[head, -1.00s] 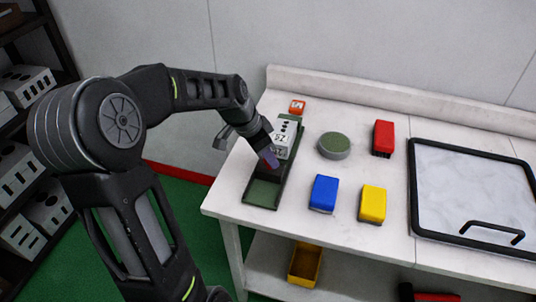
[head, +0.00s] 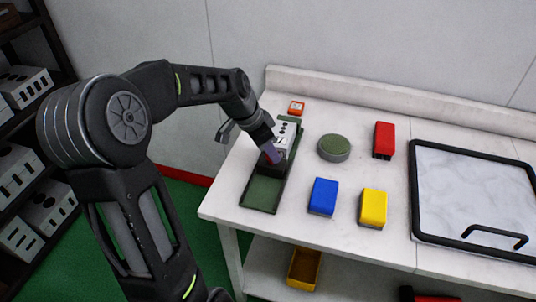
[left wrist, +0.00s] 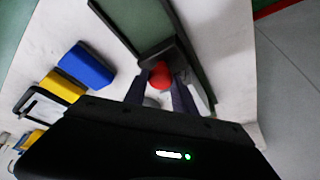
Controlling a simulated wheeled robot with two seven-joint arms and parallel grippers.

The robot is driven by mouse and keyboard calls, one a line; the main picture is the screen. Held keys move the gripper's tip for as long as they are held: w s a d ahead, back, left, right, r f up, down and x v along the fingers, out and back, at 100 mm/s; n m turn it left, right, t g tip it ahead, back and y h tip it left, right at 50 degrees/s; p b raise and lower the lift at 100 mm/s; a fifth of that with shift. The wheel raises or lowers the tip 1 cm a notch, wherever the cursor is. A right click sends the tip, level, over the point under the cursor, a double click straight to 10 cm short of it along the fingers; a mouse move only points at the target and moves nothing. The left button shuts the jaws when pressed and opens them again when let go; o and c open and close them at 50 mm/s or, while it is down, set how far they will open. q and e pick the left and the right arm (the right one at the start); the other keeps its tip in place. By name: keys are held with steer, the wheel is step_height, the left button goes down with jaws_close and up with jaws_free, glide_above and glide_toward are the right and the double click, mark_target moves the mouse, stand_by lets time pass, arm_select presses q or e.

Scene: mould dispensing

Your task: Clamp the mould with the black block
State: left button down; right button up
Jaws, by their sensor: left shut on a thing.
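The mould (head: 288,132), a pale grey block with dark holes and a marking, lies in the far part of a long dark-framed tray with a green floor (head: 262,192). The black block (head: 268,169) sits across the tray on the near side of the mould; it also shows in the left wrist view (left wrist: 153,50). Its red knob (left wrist: 160,76) is between the fingers of my left gripper (left wrist: 159,92), which is shut on it. In the head view my left gripper (head: 276,157) partly hides block and mould, so I cannot tell whether they touch. My right gripper is out of view.
A small orange item (head: 296,108) is behind the tray. To the right are a round green-topped pad (head: 334,148) and red (head: 384,139), blue (head: 322,196) and yellow (head: 373,207) brushes. A black-framed panel (head: 416,200) lies further right.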

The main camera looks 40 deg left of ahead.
arm_select(q)
steer(key=shift+w+a, duration=0.1)
steer(key=shift+w, duration=0.1)
steer(key=shift+s, duration=0.1)
steer(key=c, duration=1)
jaws_free()
steer(key=shift+s, duration=0.1)
steer(key=shift+c, duration=0.2)
steer(key=v, duration=0.7)
steer(key=shift+s+r+b, duration=0.2)
steer(key=shift+r+b, duration=0.15)
steer(key=shift+b, duration=0.1)
